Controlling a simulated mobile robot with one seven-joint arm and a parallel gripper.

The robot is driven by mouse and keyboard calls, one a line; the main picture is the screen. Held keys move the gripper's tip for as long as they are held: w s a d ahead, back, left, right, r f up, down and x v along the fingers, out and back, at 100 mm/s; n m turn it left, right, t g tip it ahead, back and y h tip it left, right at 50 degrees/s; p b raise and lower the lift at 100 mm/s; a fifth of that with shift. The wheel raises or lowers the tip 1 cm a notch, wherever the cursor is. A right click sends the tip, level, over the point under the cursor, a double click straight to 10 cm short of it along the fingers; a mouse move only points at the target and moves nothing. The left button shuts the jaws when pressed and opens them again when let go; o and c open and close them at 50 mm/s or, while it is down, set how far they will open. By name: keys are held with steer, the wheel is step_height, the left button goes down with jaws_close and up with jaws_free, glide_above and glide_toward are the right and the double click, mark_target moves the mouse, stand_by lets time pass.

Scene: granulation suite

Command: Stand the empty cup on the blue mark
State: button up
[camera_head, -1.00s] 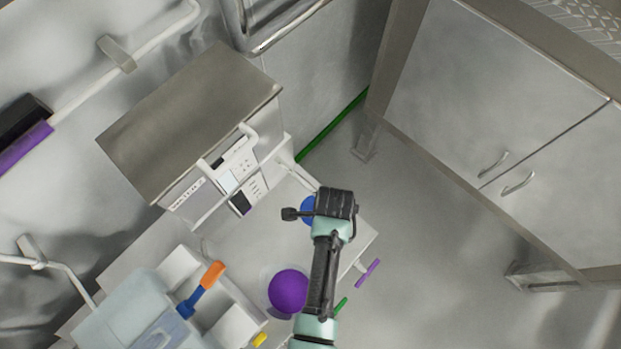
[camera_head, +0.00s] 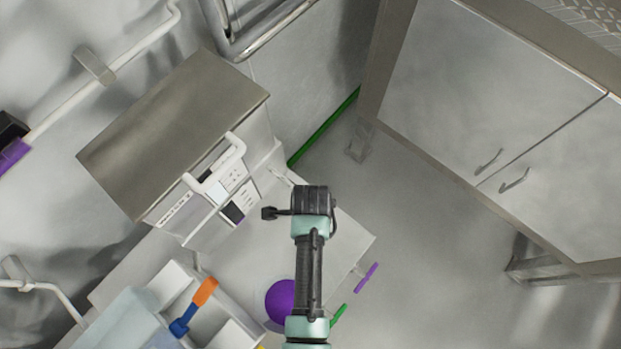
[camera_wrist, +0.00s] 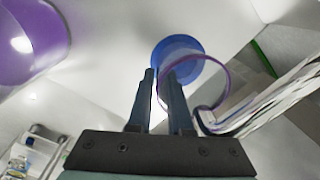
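In the wrist view a clear cup with a thin purple rim (camera_wrist: 229,88) is at my fingertips. My gripper (camera_wrist: 160,76) appears shut on its near-left wall, which runs between the two dark fingers. The cup looks empty. The blue mark (camera_wrist: 178,47) is a round disc on the pale bench top, just beyond the fingertips, and the cup overlaps its right part in this view. I cannot tell whether the cup's base touches the bench. In the head view my gripper's wrist hides the cup and the mark.
A large round purple thing (camera_head: 281,299) stands left of my arm. A white instrument (camera_head: 226,185) under a steel-topped housing stands behind. Steel cabinets (camera_head: 480,110) stand right.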

steer(key=shift+a+r, duration=0.1)
steer(key=shift+r, duration=0.45)
step_height(320, 180, up, 11)
steer(key=w+r+n+t, duration=0.5)
steer(key=w+r+t, duration=0.3)
steer(key=w+r, duration=0.8)
steer(key=w+r+n+t, duration=0.2)
steer(key=r+t, duration=0.1)
steer(key=r, duration=0.6)
steer(key=w+r+n+t, duration=0.2)
steer(key=r+t, duration=0.1)
steer(key=r, duration=0.6)
step_height(320, 180, up, 16)
steer(key=s+d+r+n+t, duration=0.1)
steer(key=s+n+t, duration=0.1)
steer(key=n+t, duration=0.3)
steer(key=s+r+n+t+b, duration=0.2)
steer(key=s+r+n+t, duration=0.2)
steer(key=s+r+t, duration=0.3)
steer(key=shift+s+d+r+t, duration=0.2)
steer(key=shift+s+r+t, duration=0.2)
steer(key=shift+s+r, duration=2.65)
